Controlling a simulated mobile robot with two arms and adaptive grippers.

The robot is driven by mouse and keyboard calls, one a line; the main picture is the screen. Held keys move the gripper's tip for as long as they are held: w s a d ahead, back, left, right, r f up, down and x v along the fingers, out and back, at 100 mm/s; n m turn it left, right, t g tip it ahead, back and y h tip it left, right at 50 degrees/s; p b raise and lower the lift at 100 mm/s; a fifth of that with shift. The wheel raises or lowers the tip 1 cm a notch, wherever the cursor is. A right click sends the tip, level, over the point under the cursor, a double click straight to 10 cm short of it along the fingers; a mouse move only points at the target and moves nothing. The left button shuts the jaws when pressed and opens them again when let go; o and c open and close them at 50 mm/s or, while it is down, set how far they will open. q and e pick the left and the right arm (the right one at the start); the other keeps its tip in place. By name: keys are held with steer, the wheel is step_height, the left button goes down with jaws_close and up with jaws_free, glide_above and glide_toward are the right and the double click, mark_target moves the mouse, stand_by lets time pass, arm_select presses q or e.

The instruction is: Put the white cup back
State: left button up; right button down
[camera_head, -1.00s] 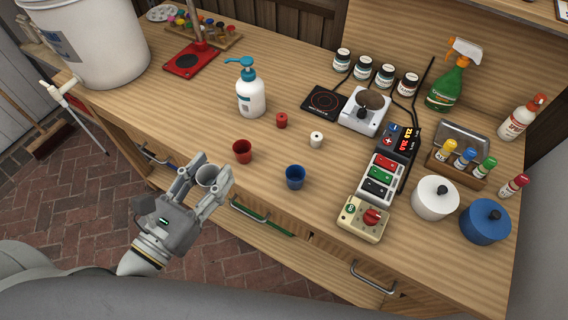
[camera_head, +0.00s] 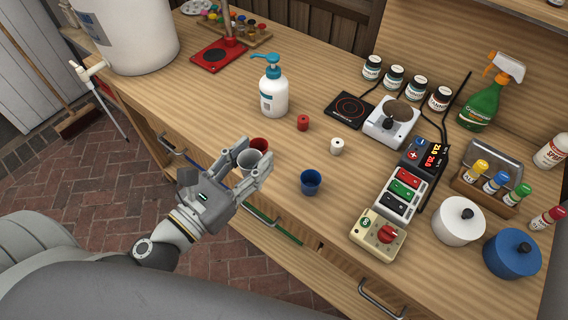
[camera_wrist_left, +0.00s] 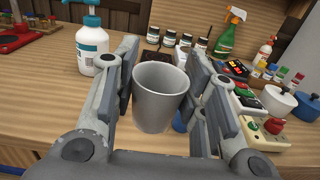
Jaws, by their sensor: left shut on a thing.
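The white cup, greyish in this light, is between the fingers of my left gripper (camera_head: 252,166). In the head view the cup (camera_head: 246,160) is at the bench's front edge, just in front of the red cup (camera_head: 260,145). In the left wrist view the cup (camera_wrist_left: 160,97) is upright and looks empty, with the fingers shut on its sides. The red cup is partly hidden behind it in the head view. A blue cup (camera_head: 311,182) stands upright on the bench to the right of the gripper. My right gripper is not in view.
A white pump bottle (camera_head: 273,94) stands behind the cups. A red spool-like piece (camera_head: 303,122) and a white one (camera_head: 337,146) stand nearby. A switch box (camera_head: 402,193) and a beige control box (camera_head: 378,236) lie to the right. Bare wood shows around the blue cup.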

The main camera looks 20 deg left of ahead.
arm_select(q)
steer(key=w+d+f+b, duration=0.1)
steer(key=w+f, duration=0.1)
steer(key=w+d+f+b, duration=0.1)
steer(key=w+f+b, duration=0.1)
steer(key=w+f, duration=0.1)
steer(key=w+d+f+b, duration=0.1)
steer(key=w+f, duration=0.1)
steer(key=w, duration=0.1)
steer(key=shift+w+d+f+b, duration=0.15)
steer(key=shift+w+f+b, duration=0.1)
steer(key=shift+b, duration=0.1)
steer(key=f+b, duration=0.3)
steer(key=shift+w+d+f, duration=0.15)
steer(key=shift+w+f, duration=0.05)
steer(key=shift+w, duration=0.1)
steer(key=shift+f+b, duration=0.25)
steer(key=shift+b, duration=0.2)
steer(key=shift+r, duration=0.1)
